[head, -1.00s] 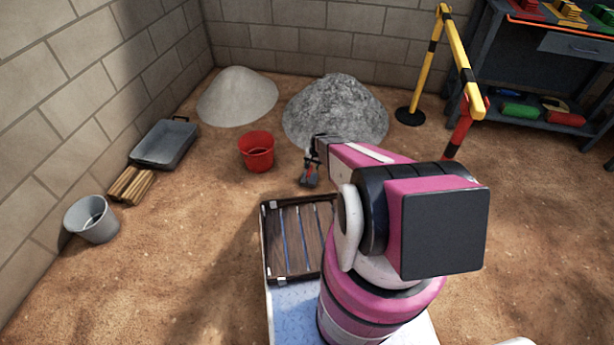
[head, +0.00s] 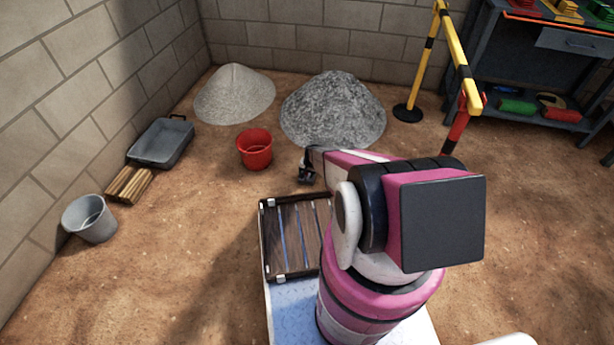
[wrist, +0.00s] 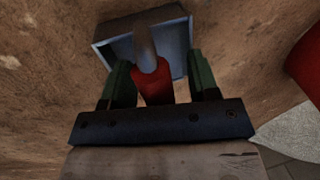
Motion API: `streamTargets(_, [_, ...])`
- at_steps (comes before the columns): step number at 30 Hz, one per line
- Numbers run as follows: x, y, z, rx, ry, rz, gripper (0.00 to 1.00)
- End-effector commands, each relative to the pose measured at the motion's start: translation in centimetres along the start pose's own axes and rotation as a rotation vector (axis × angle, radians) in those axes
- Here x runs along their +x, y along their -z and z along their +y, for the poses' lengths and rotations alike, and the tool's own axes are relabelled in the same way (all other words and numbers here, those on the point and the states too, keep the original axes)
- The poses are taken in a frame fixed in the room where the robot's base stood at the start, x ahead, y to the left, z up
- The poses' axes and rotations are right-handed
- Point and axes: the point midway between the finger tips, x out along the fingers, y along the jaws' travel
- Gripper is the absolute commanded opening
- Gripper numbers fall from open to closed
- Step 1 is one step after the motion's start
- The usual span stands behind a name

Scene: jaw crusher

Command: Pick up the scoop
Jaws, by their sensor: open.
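The scoop (wrist: 153,84) has a red handle and a grey box-shaped pan, and it lies on the brown ground in the wrist view. My gripper (wrist: 158,64) is open, with one green finger on each side of the red handle. Small gaps show between the handle and the fingers. In the head view my gripper (head: 306,176) is low over the ground, just beyond the slatted tray, and my arm and gripper hide most of the scoop there.
A red bucket (head: 255,150) stands left of my gripper. A grey gravel pile (head: 333,108) and a pale sand pile (head: 234,92) lie behind. A slatted wooden tray (head: 282,235) is nearer me. A yellow-black barrier (head: 457,55) stands right.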

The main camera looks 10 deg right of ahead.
Motion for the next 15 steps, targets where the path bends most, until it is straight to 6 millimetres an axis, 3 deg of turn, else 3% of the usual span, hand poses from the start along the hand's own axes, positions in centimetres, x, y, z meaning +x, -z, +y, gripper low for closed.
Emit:
streamTargets(4, [-0.06,-0.04,0.0,0.0,0.0,0.0,0.55])
streamTargets(9, [-0.07,-0.04,0.0,0.0,0.0,0.0,0.0])
streamTargets(15, [-0.1,-0.04,-0.01,0.0,0.0,0.0,0.0])
